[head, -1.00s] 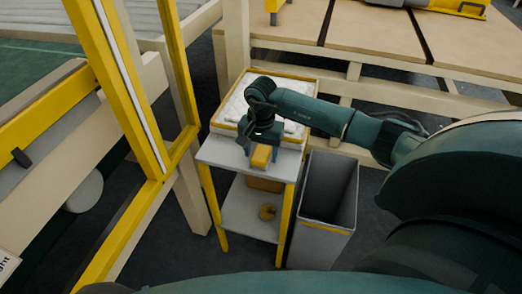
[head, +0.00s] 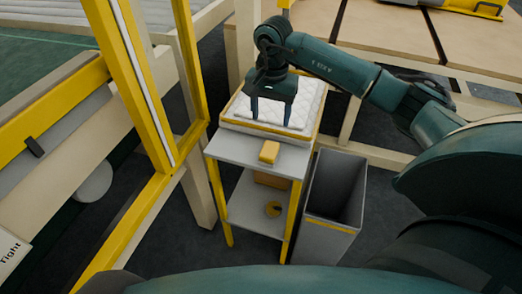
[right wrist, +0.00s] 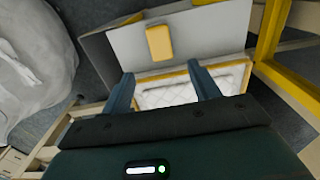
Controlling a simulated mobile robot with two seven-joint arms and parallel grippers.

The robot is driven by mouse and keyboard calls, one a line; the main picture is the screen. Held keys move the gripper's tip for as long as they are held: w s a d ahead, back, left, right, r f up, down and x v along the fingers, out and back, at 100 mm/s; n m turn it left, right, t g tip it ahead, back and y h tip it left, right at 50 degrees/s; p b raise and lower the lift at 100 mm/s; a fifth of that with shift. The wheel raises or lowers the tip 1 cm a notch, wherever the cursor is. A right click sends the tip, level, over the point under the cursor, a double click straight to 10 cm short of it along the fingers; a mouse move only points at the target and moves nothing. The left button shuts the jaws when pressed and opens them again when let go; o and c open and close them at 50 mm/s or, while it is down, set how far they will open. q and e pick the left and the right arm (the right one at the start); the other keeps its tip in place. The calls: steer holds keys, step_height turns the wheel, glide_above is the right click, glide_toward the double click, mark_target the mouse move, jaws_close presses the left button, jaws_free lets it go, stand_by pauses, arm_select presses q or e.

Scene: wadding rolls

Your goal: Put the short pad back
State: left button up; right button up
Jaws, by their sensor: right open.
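A small orange-yellow block (head: 269,151) lies on the bare front part of a grey cart top (head: 232,149). Behind it, a white quilted pad (head: 308,98) lies in a yellow-rimmed tray (head: 262,132). I cannot tell from looks which is the short pad. My right gripper (head: 271,113) is open and empty, above the tray's front part and behind the block. In the right wrist view, the block (right wrist: 159,42) is beyond the open fingers (right wrist: 163,85), and the quilted pad (right wrist: 165,97) shows between them. My left gripper is not in view.
A grey open bin (head: 335,190) stands right of the cart. The lower shelf holds a yellow ring (head: 272,209) and an orange-brown box (head: 270,180). A yellow frame (head: 150,100) rises at left. A wooden-topped table (head: 385,35) stands behind.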

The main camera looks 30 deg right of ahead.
steer(key=s+a+f+m+g+y, duration=0.15)
steer(key=s+a+y, duration=0.3)
steer(key=a, duration=0.65)
steer(key=s+a+f+m+y, duration=0.25)
steer(key=a+y, duration=0.35)
steer(key=a, duration=0.4)
steer(key=s+a+r+m+t+y, duration=0.4)
steer(key=a+r+m+t+y, duration=0.5)
steer(key=m, duration=0.8)
steer(key=w+d+f+m+t+h, duration=0.1)
steer(key=d+f+m+t+h, duration=0.3)
steer(key=m, duration=0.6)
steer(key=w+d+m+t+h, duration=0.1)
steer(key=d+m+t+h, duration=0.3)
steer(key=m, duration=0.6)
steer(key=s+d+f+m+g+h, duration=0.2)
steer(key=s+f+m+h, duration=0.1)
steer(key=f+m, duration=0.4)
steer(key=s+d+f+m+g+h, duration=0.1)
steer(key=s+f+m+g+h, duration=0.1)
steer(key=s+f+m, duration=0.4)
steer(key=f+m+h, duration=0.1)
steer(key=m, duration=0.4)
steer(key=shift+s+d+f+m+h, duration=0.3)
steer(key=shift+d+f+m+h, duration=0.05)
steer(key=shift+d+m, duration=0.05)
